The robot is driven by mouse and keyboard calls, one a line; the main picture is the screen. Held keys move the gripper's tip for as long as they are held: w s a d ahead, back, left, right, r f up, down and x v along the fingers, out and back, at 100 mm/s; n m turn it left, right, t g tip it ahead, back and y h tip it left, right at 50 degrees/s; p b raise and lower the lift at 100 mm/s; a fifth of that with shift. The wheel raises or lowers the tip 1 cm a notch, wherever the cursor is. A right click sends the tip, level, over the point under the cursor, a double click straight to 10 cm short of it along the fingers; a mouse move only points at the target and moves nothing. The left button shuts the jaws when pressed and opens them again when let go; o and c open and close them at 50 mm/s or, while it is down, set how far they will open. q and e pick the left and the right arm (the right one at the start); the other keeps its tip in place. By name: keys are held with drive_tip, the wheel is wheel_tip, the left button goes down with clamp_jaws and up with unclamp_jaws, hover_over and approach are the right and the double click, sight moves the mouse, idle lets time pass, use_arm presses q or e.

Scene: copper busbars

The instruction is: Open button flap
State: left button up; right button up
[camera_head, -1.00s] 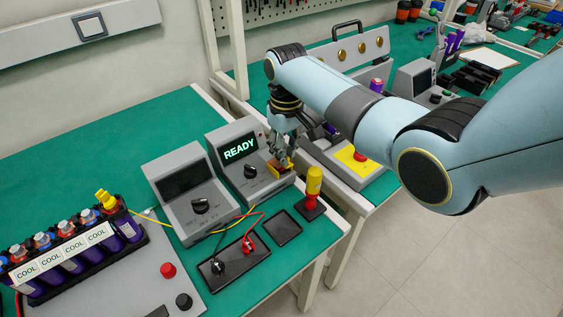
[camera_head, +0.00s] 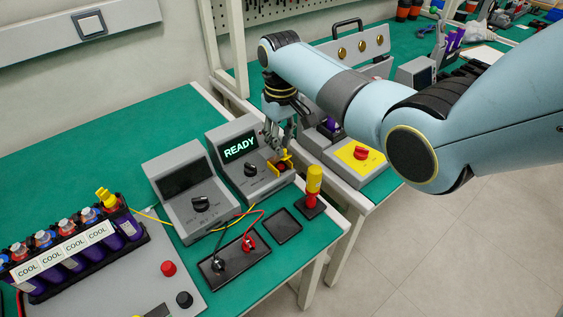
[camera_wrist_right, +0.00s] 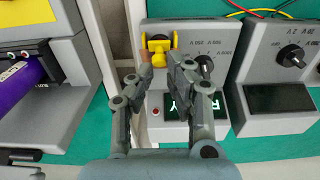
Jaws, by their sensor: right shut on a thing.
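The grey unit whose green screen reads READY (camera_head: 239,147) stands on the near green bench. Its yellow button flap (camera_head: 287,159) is at the right of its front panel and stands raised, with a dark red button (camera_head: 281,167) showing beside it. My right gripper (camera_head: 279,150) reaches down from above and is shut on the flap. In the right wrist view, the yellow flap (camera_wrist_right: 158,60) has its tab between the fingertips of my right gripper (camera_wrist_right: 160,67). The fingers partly hide the screen and dial there. My left gripper is not in view.
A second grey unit with a dark screen (camera_head: 178,180) stands directly left. A yellow-and-red plunger (camera_head: 312,187) stands close in front of the flap. A box with a yellow top (camera_head: 360,157) is on the right bench.

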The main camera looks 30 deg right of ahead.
drive_tip(key=shift+w, duration=0.1)
drive_tip(key=shift+w+a+r+b, duration=0.1)
drive_tip(key=shift+w+r+b, duration=0.15)
drive_tip(key=shift+w, duration=0.3)
drive_tip(key=shift+w+a+r+b, duration=0.1)
drive_tip(key=shift+w+b, duration=0.25)
drive_tip(key=shift+w, duration=0.15)
clamp_jaws()
drive_tip(key=shift+d, duration=0.1)
drive_tip(key=o, duration=0.5)
unclamp_jaws()
drive_tip(key=shift+d, duration=0.2)
drive_tip(key=shift+o, duration=0.2)
drive_tip(key=shift+a, duration=0.2)
